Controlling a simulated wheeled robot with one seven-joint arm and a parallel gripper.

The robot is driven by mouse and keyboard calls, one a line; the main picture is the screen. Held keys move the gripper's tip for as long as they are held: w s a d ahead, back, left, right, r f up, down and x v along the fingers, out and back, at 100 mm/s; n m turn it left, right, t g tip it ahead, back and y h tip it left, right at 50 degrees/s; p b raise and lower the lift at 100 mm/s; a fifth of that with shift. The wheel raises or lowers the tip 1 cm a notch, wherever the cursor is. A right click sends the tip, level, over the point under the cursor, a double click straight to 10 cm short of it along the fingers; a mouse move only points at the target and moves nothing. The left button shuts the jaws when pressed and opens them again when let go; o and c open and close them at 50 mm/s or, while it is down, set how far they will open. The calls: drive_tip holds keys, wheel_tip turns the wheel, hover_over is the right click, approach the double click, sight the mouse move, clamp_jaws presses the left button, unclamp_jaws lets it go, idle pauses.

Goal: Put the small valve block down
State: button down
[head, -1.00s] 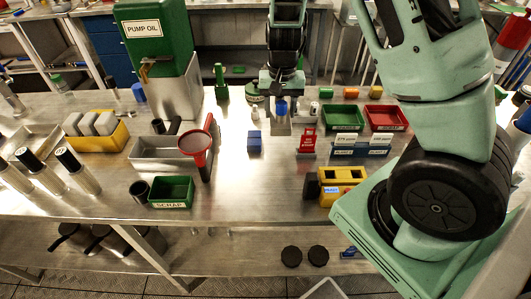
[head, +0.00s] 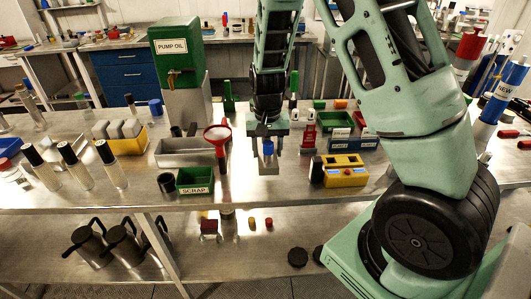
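My gripper (head: 268,146) points down over the middle of the bench, right of the red funnel. It is shut on a small blue-topped piece, which I take to be the small valve block (head: 268,148), between its two fingers. A pale metal face (head: 268,166) shows just below the blue part. I cannot tell whether this face belongs to the block or to something on the bench, nor whether the block touches the bench. The gripper hides the bench behind it.
The red funnel (head: 217,134) and green SCRAP bin (head: 195,180) stand to the left. A yellow device (head: 344,170) stands to the right, with blue labelled trays (head: 353,141) behind it. Bare bench lies in front of the gripper.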

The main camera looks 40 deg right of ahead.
drive_tip(key=shift+f, duration=3.25)
drive_tip(key=shift+f, duration=0.1)
drive_tip(key=c, duration=0.6)
unclamp_jaws()
wheel_tip(320, 180, up, 12)
drive_tip(key=shift+f+b, duration=0.1)
drive_tip(key=shift+b, duration=0.2)
drive_tip(key=s+a+r+n+y, duration=0.1)
drive_tip(key=s+a+r+n, duration=0.1)
drive_tip(key=a, duration=0.4)
drive_tip(key=s+a+r+n, duration=0.1)
drive_tip(key=s+a+n, duration=0.15)
drive_tip(key=a, duration=0.35)
drive_tip(key=s+a+r+n, duration=0.1)
drive_tip(key=s+a+n, duration=0.2)
drive_tip(key=s, duration=0.3)
drive_tip(key=s+a+r+n, duration=0.1)
drive_tip(key=s+a+n, duration=0.2)
drive_tip(key=s+a, duration=0.2)
drive_tip(key=s+a+r+n, duration=0.2)
drive_tip(key=s+a+n, duration=0.2)
drive_tip(key=s, duration=0.4)
drive_tip(key=shift+s+a, duration=0.2)
drive_tip(key=shift+s, duration=0.2)
